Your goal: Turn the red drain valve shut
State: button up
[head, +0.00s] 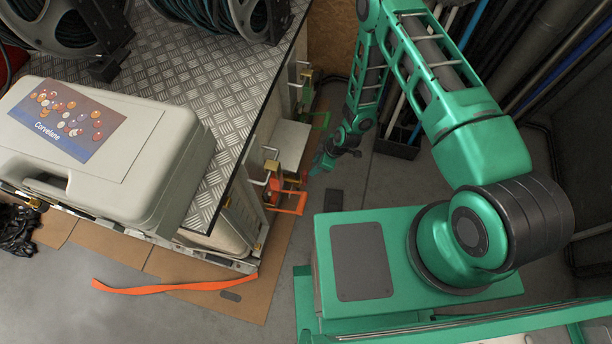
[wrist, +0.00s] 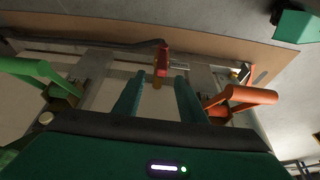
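The red valve handle (wrist: 161,60) is in the middle of the wrist view, with a brass-coloured part below it. My gripper (wrist: 159,76) is open, one green finger to each side of the red handle. The handle shows in the gap at the fingertips, with no finger visibly touching it. In the head view my gripper (head: 322,163) hangs low beside the right side of the bench; I cannot make out the red handle clearly there.
A green handle (wrist: 40,72) is left of the red one and an orange handle (wrist: 240,95) is right; both stick out close to my gripper. The bench (head: 235,92) bears a grey case (head: 150,165) and hose reels (head: 75,25). Pipes stand at the right.

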aim_at(305, 176)
jog(key=x, duration=1.1)
jog(key=shift+s+a+f, duration=0.15)
jog(key=shift+s+f, duration=0.05)
jog(key=shift+s, duration=0.05)
jog(key=shift+c, duration=0.4)
